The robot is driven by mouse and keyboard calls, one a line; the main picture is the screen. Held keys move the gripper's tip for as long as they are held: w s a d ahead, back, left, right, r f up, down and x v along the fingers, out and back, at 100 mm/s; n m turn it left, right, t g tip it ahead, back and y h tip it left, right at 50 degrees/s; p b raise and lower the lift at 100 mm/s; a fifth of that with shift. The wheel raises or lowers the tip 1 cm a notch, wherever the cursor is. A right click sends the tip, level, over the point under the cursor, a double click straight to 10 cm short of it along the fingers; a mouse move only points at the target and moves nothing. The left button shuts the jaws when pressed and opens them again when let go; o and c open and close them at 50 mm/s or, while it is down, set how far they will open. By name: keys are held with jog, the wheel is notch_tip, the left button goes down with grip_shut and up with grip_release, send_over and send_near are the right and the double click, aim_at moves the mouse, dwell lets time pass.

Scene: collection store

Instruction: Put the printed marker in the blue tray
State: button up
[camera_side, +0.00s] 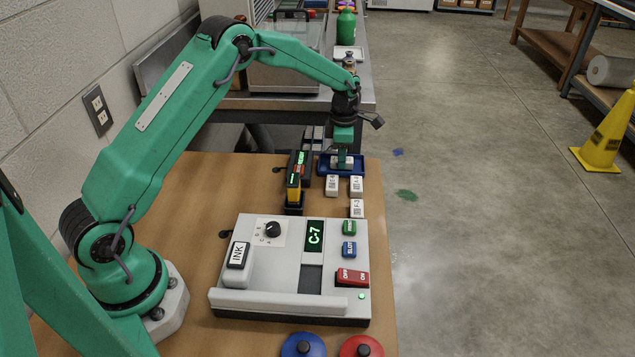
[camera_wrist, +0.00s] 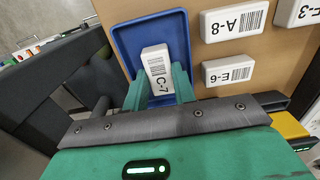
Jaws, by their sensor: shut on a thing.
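The printed marker, a white block reading C-7 with a barcode (camera_wrist: 157,62), is between the two green fingers of my gripper (camera_wrist: 162,88) in the wrist view. My gripper is shut on it. The blue tray (camera_wrist: 121,45) lies directly behind and around the marker in that view. In the side view my gripper (camera_side: 342,158) points down over the blue tray (camera_side: 357,184), at the far edge of the brown bench. The marker is within the tray's outline; I cannot tell whether it touches the tray floor.
White markers A-8 (camera_wrist: 234,22), E-6 (camera_wrist: 228,70) and another (camera_side: 357,208) lie beside the tray. A grey printing machine (camera_side: 290,270) showing C-7 stands nearer, with a black-and-yellow stamp-like item (camera_side: 294,185) behind it. Blue (camera_side: 303,346) and red (camera_side: 361,347) round pads lie in front.

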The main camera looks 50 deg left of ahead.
jog(key=shift+f, duration=0.1)
jog(key=o, duration=0.7)
jog(key=shift+o, duration=0.2)
notch_tip(320, 180, up, 12)
dwell(0.3)
jog(key=shift+r, duration=0.2)
dwell(0.3)
